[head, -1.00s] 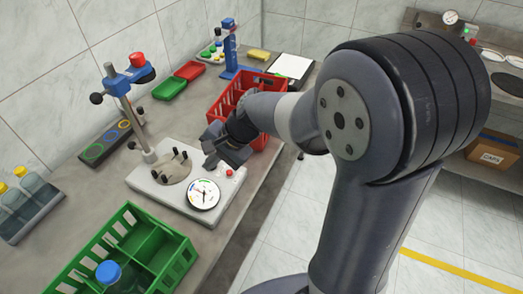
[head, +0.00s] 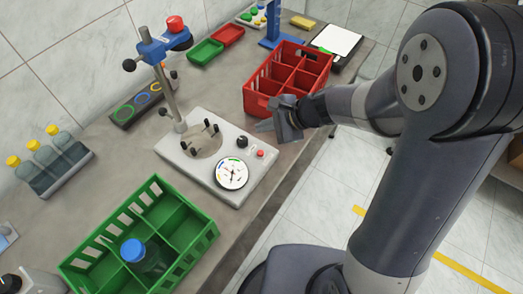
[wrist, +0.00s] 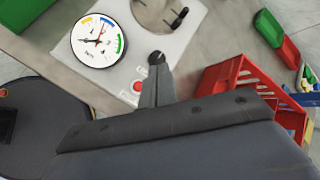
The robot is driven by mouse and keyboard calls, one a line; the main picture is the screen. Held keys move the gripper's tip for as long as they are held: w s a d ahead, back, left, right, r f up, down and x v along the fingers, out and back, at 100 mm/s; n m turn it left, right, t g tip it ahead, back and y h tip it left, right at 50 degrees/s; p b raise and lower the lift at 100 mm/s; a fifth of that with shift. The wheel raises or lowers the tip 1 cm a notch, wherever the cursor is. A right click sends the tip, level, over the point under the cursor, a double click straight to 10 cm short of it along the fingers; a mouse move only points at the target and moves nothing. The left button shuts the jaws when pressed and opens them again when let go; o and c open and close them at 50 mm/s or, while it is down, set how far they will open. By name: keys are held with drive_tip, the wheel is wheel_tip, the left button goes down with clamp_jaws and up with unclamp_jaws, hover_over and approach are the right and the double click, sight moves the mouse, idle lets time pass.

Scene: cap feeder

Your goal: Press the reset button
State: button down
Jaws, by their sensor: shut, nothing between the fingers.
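The red reset button (head: 261,153) is on the white base unit (head: 196,172), at its right end beside a black knob (head: 242,142) and the round dial (head: 232,173). In the wrist view the red button (wrist: 138,86) shows just left of my fingers, with the dial (wrist: 98,42) further left. My gripper (head: 262,126) is shut and empty. In the head view it is beyond the button, near the red crate, apart from the button. In the wrist view the tips of my gripper (wrist: 157,70) overlap the area by the black knob.
A red crate (head: 262,97) stands close behind my gripper. A blue-armed stand (head: 165,85) rises from the unit's far left. A green crate (head: 205,240) with a blue-capped bottle (head: 140,255) is in front. The worktop's right edge runs close to the unit.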

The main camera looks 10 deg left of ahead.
drive_tip(key=b, duration=0.6)
hover_over(264, 155)
wheel_tip(264, 155, down, 7)
drive_tip(key=shift+f, duration=0.2)
drive_tip(key=shift+f+b, duration=0.55)
drive_tip(key=shift+f, duration=0.15)
drive_tip(key=shift+f, duration=0.1)
idle(0.9)
drive_tip(key=shift+f+b, duration=0.3)
drive_tip(key=shift+b, duration=0.25)
drive_tip(key=shift+f+b, duration=0.4)
drive_tip(key=shift+b, duration=0.05)
idle(0.4)
idle(0.4)
drive_tip(key=shift+r+p, duration=0.65)
drive_tip(key=shift+r, duration=0.25)
